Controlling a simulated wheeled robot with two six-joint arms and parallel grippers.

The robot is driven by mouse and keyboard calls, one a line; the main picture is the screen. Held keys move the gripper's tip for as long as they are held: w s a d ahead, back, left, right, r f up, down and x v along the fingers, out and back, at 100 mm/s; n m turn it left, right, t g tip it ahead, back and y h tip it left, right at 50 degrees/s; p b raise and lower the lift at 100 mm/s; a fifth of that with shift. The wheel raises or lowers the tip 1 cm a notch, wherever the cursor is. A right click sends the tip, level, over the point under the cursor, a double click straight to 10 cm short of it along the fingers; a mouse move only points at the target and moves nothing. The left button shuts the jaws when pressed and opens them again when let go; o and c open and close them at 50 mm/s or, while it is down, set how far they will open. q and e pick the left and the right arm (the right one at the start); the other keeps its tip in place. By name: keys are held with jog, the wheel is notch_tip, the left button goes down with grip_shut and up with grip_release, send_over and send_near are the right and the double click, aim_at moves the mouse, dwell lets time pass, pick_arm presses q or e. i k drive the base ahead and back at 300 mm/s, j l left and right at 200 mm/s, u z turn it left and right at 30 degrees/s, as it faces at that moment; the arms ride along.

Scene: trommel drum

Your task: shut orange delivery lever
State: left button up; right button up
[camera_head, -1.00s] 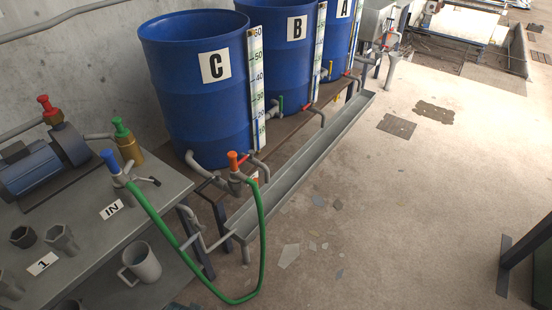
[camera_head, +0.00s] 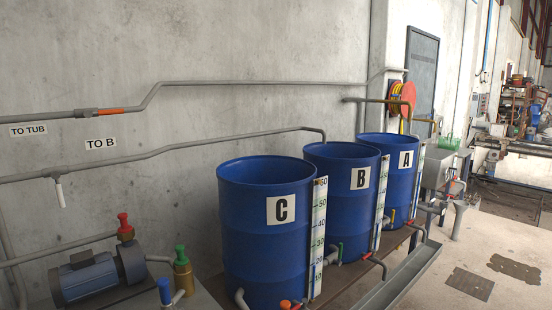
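An orange lever (camera_head: 109,110) sits on the upper grey wall pipe, at the left of the head view. It lies along the line of the pipe, just right of a dark valve body (camera_head: 83,113). Below this pipe are a "TO TUB" label (camera_head: 28,130) and a "TO B" label (camera_head: 101,143). A white lever (camera_head: 59,190) on the lower pipe hangs down, across its pipe. Another orange handle (camera_head: 285,304) shows at the bottom edge, by drum C. Neither of my grippers is in view.
Blue drums C (camera_head: 240,250), B (camera_head: 325,210) and A (camera_head: 409,185) stand along the wall. A blue-grey pump (camera_head: 88,278) with red and green valve handles is at lower left. A metal trough (camera_head: 400,277) runs before the drums. Floor at right is open.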

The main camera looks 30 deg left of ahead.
aim_at(111, 112)
jog(key=u, duration=0.95)
jog(key=i+j+u, duration=0.15)
jog(key=u, duration=0.3)
jog(key=i+u, duration=0.3)
jog(key=u, duration=0.15)
